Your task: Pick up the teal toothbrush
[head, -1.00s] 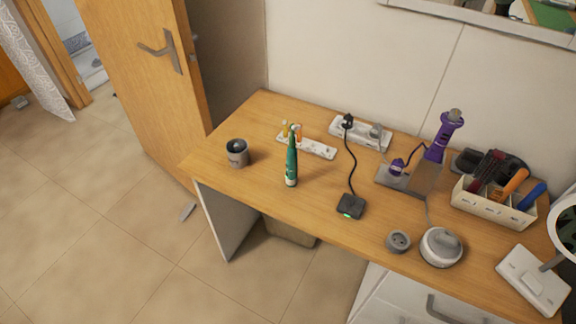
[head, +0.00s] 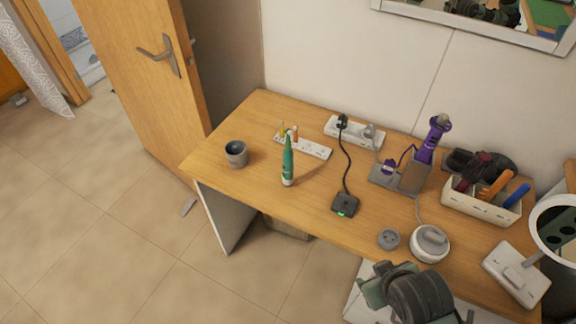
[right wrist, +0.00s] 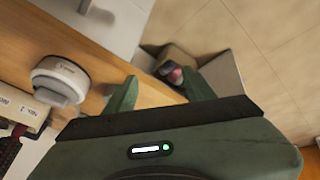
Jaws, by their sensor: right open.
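The teal toothbrush (head: 288,165) stands upright on the wooden desk (head: 255,185), left of the middle in the head view. A white holder strip (head: 312,149) with small coloured brush heads lies just behind it. My right gripper (head: 373,284) is at the desk's front edge, at the bottom of the head view, well to the right of and nearer than the toothbrush. In the right wrist view its two green fingers (right wrist: 160,90) stand apart with nothing between them. The toothbrush does not show in the wrist view. My left gripper is not in view.
A grey cup (head: 236,154) stands left of the toothbrush. A black charger pad (head: 344,205) with a cable lies to its right. A round white device (head: 429,243), a purple appliance (head: 432,143), a white organizer (head: 480,204) and a mirror (head: 560,232) fill the right side.

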